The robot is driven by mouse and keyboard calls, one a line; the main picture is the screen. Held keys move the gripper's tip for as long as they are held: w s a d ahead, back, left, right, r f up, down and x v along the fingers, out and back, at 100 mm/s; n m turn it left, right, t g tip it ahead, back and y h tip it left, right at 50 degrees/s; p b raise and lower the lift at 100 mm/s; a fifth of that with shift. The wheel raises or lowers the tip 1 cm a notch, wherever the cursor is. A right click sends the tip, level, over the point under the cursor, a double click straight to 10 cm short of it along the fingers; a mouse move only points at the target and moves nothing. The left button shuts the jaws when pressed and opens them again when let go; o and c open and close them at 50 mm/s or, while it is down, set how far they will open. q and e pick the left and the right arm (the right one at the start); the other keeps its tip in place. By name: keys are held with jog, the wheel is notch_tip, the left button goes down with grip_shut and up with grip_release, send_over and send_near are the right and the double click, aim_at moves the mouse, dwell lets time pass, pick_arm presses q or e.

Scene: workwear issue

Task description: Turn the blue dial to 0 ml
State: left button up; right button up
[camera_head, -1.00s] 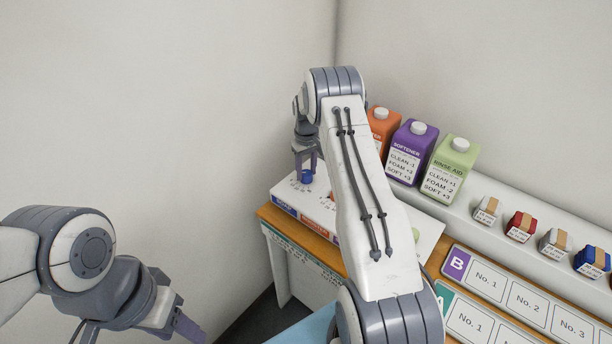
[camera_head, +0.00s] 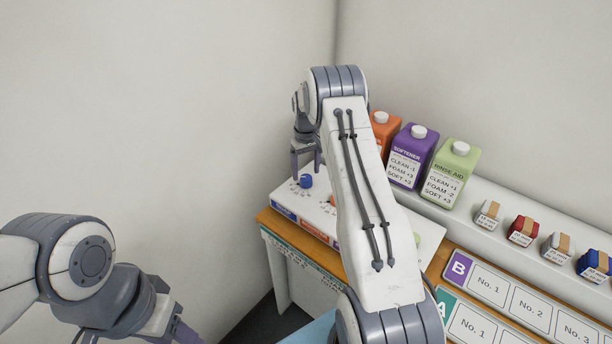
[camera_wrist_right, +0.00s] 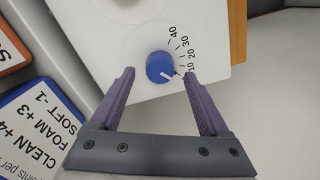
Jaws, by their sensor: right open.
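The blue dial (camera_head: 306,181) sits on top of a white dispenser box (camera_head: 285,199). In the right wrist view the blue dial (camera_wrist_right: 158,64) has a white pointer toward the lower right, past the "10" label. Labels 10 to 40 are readable; any 0 mark is not visible, and a finger covers that area. My right gripper (camera_head: 306,168) is open and empty, just behind and above the dial. In the wrist view its fingertips (camera_wrist_right: 160,74) show apart on either side of the dial, not touching it. My left gripper (camera_head: 182,334) is at the bottom edge, partly cut off.
Orange (camera_head: 382,130), purple (camera_head: 409,155) and green (camera_head: 449,172) bottles stand on a white ledge behind my right arm. Small labelled blocks (camera_head: 523,230) line the ledge. Numbered cards (camera_head: 530,300) lie on the wooden table (camera_head: 437,262). Part of the box is hidden by my arm.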

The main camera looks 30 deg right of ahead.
aim_at(306, 177)
notch_tip(306, 177, up, 8)
jog(key=b, duration=0.1)
jog(key=shift+r+b, duration=0.2)
jog(key=shift+b, duration=0.2)
jog(key=s+a+r+n, duration=0.1)
jog(key=s+a+r, duration=0.25)
jog(key=a, duration=0.55)
jog(key=s+a+r+n, duration=0.2)
jog(key=s+a, duration=0.2)
jog(key=a, duration=0.5)
jog(key=s+a+r+n, duration=0.1)
jog(key=s+a+r, duration=0.25)
jog(key=a, duration=0.45)
jog(key=s+a+f+n, duration=0.1)
jog(key=s+a, duration=0.1)
jog(key=s, duration=0.6)
jog(key=s+a+n, duration=0.1)
jog(key=s+a, duration=0.2)
jog(key=s, duration=0.6)
jog(key=s+a+f+n+y, duration=0.1)
jog(key=s+a+n, duration=0.1)
jog(key=s, duration=0.7)
jog(key=shift+s+a+f, duration=0.15)
jog(key=shift+a+f, duration=0.2)
